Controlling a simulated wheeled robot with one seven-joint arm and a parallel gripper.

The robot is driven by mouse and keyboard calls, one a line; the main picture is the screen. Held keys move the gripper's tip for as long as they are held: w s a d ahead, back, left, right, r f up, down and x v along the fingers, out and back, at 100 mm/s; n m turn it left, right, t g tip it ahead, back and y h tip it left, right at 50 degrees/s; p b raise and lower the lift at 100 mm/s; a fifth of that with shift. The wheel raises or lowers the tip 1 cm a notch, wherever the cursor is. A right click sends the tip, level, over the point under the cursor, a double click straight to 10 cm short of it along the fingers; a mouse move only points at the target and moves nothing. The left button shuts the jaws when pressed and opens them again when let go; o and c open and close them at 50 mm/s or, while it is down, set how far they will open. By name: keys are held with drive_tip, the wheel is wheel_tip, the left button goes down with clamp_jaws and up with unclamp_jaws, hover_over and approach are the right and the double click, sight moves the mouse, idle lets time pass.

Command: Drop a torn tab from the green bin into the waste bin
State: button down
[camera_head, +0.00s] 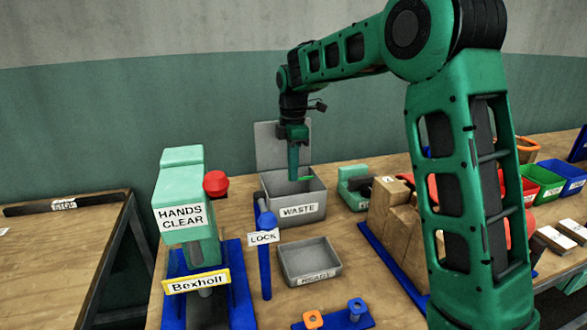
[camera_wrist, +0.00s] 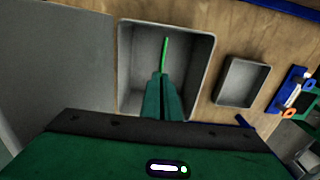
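My gripper (camera_head: 295,174) points down over the open grey waste bin (camera_head: 299,211), which has a WASTE label on its front. Its fingers are closed together on a thin green strip, the torn tab (camera_head: 305,179). In the wrist view the tab (camera_wrist: 166,53) sticks out from the fingertips (camera_wrist: 163,80), over the inside of the waste bin (camera_wrist: 209,62). The bin floor that shows looks bare; part is hidden by the fingers. The green bin (camera_head: 541,184) stands at the far right of the bench, its contents too small to make out.
A raised grey panel (camera_head: 268,143) stands behind the waste bin. The press (camera_head: 182,195), with its red knob (camera_head: 216,183), and a blue LOCK post (camera_head: 265,255) stand left and in front. A grey tray (camera_head: 310,262) is in front. Wooden blocks (camera_head: 392,225) stand right.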

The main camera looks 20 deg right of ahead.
drive_tip(key=c, duration=1.9)
unclamp_jaws()
drive_tip(key=shift+c, duration=0.2)
wheel_tip(320, 180, up, 11)
drive_tip(key=shift+f, duration=0.15)
